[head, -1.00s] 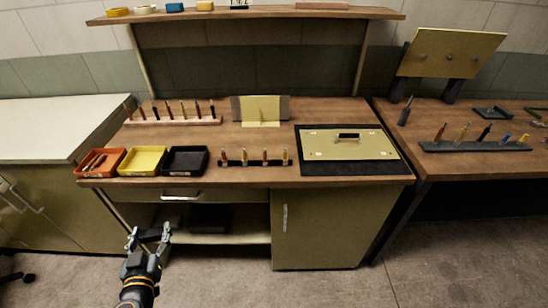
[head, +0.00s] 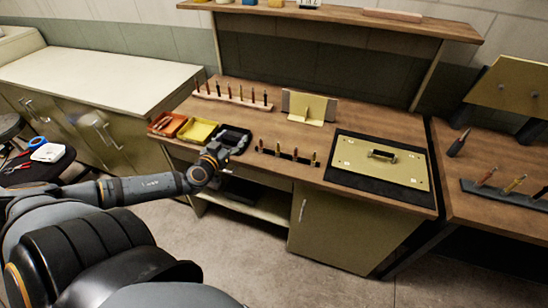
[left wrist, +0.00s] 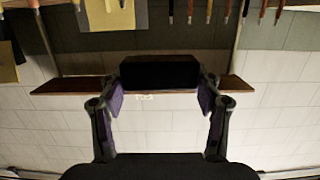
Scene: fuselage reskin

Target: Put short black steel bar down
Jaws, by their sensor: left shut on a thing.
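The short black steel bar (left wrist: 160,72) is a dark block held crosswise between the fingertips of my left gripper (left wrist: 160,88) in the left wrist view. In the head view my left gripper (head: 217,152) is at the front edge of the bench, at the black tray (head: 246,134). It covers part of that tray, and I cannot make out the bar there. I cannot tell how high the gripper is above the tray. My right gripper is not in view.
Yellow (head: 199,131) and orange-red (head: 167,124) trays stand left of the black one. A rack of drivers (head: 288,155) stands to its right, a pale rack (head: 232,97) behind. A tan panel (head: 380,160) lies on a black mat at the right. The bench middle is clear.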

